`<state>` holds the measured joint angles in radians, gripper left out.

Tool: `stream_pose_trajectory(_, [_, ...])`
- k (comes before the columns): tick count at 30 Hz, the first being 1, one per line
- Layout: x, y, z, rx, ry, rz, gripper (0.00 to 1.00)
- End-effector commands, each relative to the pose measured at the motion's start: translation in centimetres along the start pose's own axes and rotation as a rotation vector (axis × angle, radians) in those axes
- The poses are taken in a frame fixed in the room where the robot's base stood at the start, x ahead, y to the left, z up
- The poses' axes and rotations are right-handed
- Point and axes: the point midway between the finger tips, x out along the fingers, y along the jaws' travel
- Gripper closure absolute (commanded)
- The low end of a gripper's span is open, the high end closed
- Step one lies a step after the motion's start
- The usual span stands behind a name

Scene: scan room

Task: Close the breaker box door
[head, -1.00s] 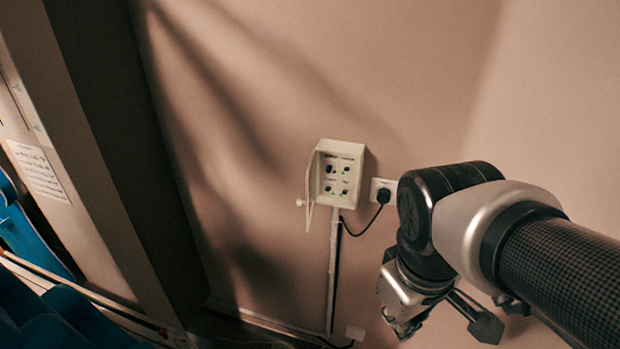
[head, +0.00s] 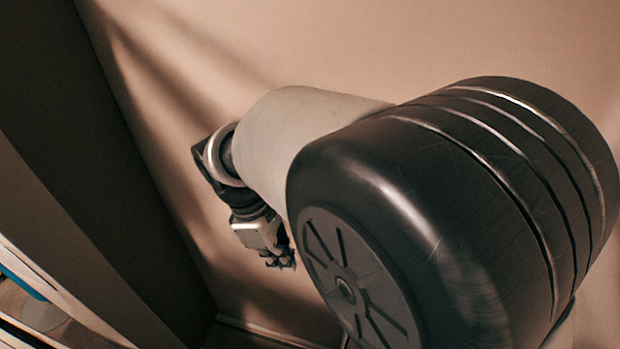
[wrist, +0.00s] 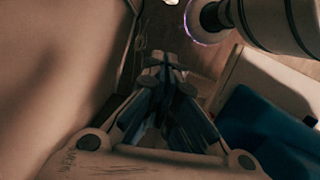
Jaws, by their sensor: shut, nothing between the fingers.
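The breaker box and its door are out of sight in the head view, where my arm covers the middle of the wall. I cannot make them out in the wrist view. My gripper (head: 280,258) hangs low in front of the wall, left of the big arm joint, in the head view. In the wrist view my gripper (wrist: 168,65) has its fingertips together with nothing between them. I cannot tell how far it is from the box or how the door stands now.
The beige wall (head: 240,50) fills the background and also the left of the wrist view. A dark vertical panel (head: 60,120) stands at the left. A blue object (wrist: 262,130) lies at the lower right of the wrist view, beside a pale panel (wrist: 275,80).

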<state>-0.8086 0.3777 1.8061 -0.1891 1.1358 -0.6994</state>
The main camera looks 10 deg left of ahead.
Motion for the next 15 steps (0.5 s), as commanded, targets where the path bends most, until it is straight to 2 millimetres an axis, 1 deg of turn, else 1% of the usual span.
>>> stream_pose_trajectory(1, [1.1,-0.1,0.1,0.0,-0.003,-0.003,1.0])
stream_pose_trajectory(12, [8.8,-0.1,0.1,0.002,-0.003,-0.004,1.0])
stream_pose_trajectory(13, [9.2,-0.1,0.3,0.003,-0.002,-0.003,1.0])
stream_pose_trajectory(15, [9.2,0.0,1.6,0.007,0.001,-0.002,1.0])
